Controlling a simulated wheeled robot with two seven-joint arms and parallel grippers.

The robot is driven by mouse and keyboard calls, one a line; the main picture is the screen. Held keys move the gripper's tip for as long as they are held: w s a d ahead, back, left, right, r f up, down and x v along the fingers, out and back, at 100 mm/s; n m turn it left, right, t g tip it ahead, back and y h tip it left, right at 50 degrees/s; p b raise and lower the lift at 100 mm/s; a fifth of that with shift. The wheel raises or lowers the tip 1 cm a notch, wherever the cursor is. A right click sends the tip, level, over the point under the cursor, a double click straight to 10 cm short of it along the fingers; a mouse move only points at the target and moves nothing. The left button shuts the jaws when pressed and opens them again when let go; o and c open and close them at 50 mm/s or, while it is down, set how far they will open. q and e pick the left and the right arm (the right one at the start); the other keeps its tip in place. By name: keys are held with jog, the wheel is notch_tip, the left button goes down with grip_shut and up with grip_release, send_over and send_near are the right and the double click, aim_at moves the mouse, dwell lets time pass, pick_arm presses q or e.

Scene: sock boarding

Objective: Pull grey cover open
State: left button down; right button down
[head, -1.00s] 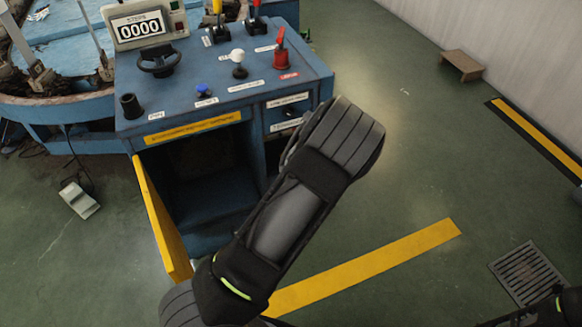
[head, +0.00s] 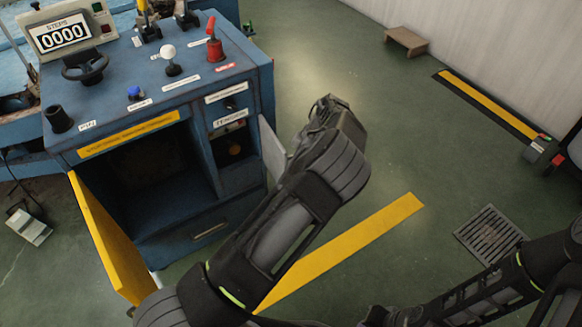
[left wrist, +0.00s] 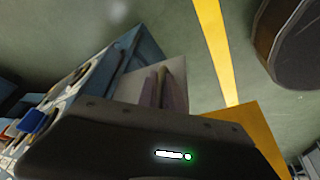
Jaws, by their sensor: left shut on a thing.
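The grey cover (head: 272,150) is a small light panel at the right front edge of the blue console (head: 150,90). It stands swung out from the console, and the compartment (head: 236,150) behind it shows open. My left arm reaches in from the bottom of the head view, with its hand beside the cover; the fingertips are hidden there. In the left wrist view my left gripper (left wrist: 158,85) is shut at the grey cover (left wrist: 179,82), holding it. My right arm shows at the lower right of the head view, but its gripper is out of view.
A yellow door (head: 105,240) stands open at the console's lower left. A switch box with red and green parts (head: 545,150) is at the right. A wooden stool (head: 406,41) stands by the wall.

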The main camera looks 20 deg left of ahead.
pick_arm(q)
jog(key=shift+w+d, duration=0.1)
jog(key=shift+w, duration=0.35)
pick_arm(e)
jog(key=shift+w+d+f, duration=0.15)
jog(key=shift+w+d, duration=0.1)
jog(key=shift+w, duration=0.1)
pick_arm(q)
jog(key=c, duration=1.8)
grip_release()
jog(key=shift+o, duration=0.2)
jog(key=v, duration=0.7)
jog(key=shift+r+p, duration=0.3)
jog(key=shift+r, duration=0.15)
pick_arm(e)
jog(key=shift+r, duration=0.4)
pick_arm(q)
jog(key=shift+d, duration=0.1)
